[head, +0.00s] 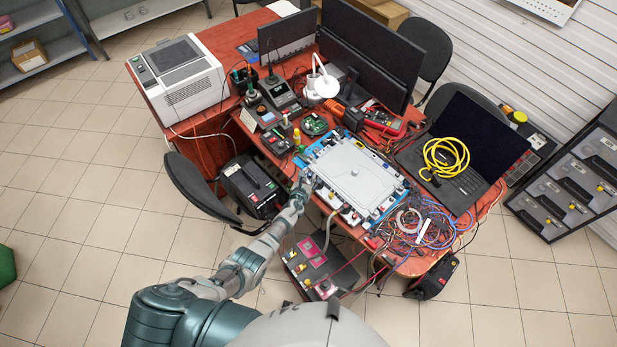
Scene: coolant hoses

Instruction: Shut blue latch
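A grey-lidded case (355,174) with blue edging lies on the red desk, its lid lying flat. Small dark, white and red fittings line its near and right sides. My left arm reaches up from the bottom, and my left gripper (305,181) is at the case's left corner. It is too small to tell whether its fingers are open or whether they touch the case. I cannot make out a separate blue latch; blue parts show along the case's edges, and the gripper covers part of the left corner. My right gripper is not in view.
A yellow-topped bottle (297,137) and small devices stand just left of the case. A laptop (447,165) with a yellow cable coil (446,157) and tangled wires (421,224) lie to the right. A black-and-red unit (318,266) with hoses stands below the desk's near edge.

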